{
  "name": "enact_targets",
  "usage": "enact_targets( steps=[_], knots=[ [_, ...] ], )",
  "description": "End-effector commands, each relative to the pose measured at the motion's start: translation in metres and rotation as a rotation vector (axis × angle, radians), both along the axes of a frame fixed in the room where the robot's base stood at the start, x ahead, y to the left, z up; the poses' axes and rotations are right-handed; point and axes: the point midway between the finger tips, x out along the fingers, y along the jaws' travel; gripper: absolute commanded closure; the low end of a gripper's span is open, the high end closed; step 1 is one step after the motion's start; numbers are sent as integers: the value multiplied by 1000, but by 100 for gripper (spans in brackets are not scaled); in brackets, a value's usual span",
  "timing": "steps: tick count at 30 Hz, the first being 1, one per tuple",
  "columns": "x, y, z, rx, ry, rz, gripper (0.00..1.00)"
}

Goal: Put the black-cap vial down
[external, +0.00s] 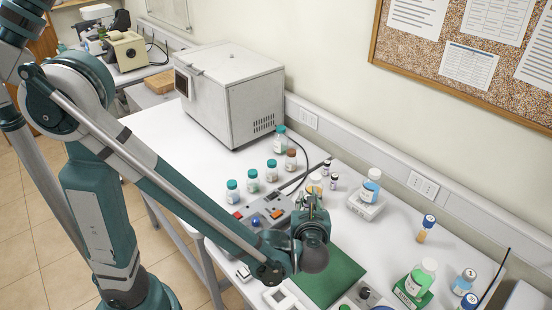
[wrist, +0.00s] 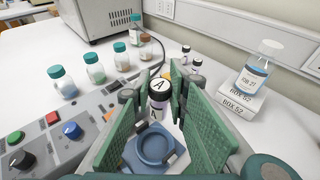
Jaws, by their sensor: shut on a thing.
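A small vial with a black cap marked "A" (wrist: 160,86) stands between my green finger pads in the wrist view. My gripper (wrist: 159,93) is shut on it. The vial looks about upright, with a pale label below the cap. I cannot tell whether its base touches anything. Two other dark-capped vials (wrist: 186,48) (wrist: 195,62) stand beyond my right finger.
A control box (wrist: 60,140) with coloured knobs lies left of my gripper. Several teal-capped bottles (external: 252,181) stand behind it. A green mat (external: 332,278) lies in front. The white table (external: 160,130) is clear at the far left.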

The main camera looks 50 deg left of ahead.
Motion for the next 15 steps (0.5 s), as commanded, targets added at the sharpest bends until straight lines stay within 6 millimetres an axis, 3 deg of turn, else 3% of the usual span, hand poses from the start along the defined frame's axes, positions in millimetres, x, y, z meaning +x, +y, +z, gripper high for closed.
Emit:
enact_targets(
  steps=[15],
  knots=[
    [37,100,3,0,0,176,93]
  ],
)
